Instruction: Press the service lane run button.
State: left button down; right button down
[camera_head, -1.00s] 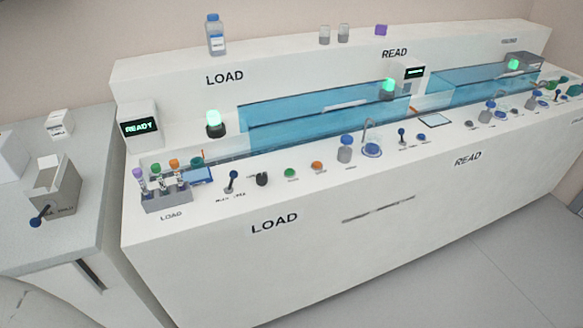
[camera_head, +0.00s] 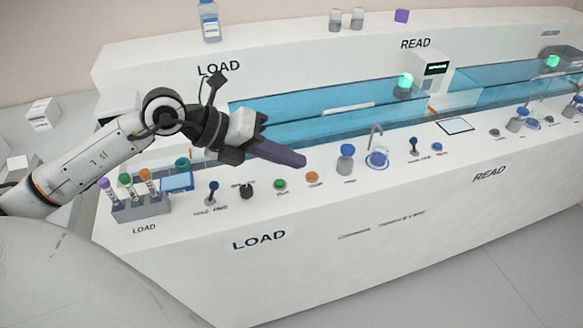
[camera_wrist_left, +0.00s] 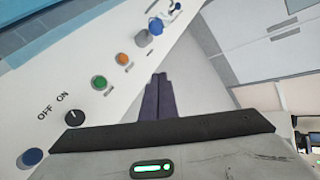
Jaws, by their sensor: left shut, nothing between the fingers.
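A round green button (camera_head: 280,184) sits on the LOAD panel of the white bench, with an orange button (camera_head: 312,177) to its right. Their small labels are too blurred to read, so I cannot tell which one is the service lane run button. The wrist view also shows the green button (camera_wrist_left: 99,82) and the orange button (camera_wrist_left: 122,59), left of the fingers. My left gripper (camera_head: 301,161) is shut and empty, its dark purple fingers over the panel just behind and above these buttons. Its fingers also show in the wrist view (camera_wrist_left: 160,78). My right gripper is out of view.
A tube rack (camera_head: 140,208) is farther left. A blue-capped bottle (camera_head: 346,160) stands right of the orange button. A blue transparent guard (camera_head: 330,115) runs behind.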

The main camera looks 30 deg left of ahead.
aim_at(280, 183)
pick_arm(q)
jog(key=a+y, duration=0.1)
jog(key=w+a+y, duration=0.1)
jog(key=a, duration=0.1)
jog(key=w+a+r+y, duration=0.1)
jog(key=a, duration=0.1)
jog(key=shift+a, duration=0.25)
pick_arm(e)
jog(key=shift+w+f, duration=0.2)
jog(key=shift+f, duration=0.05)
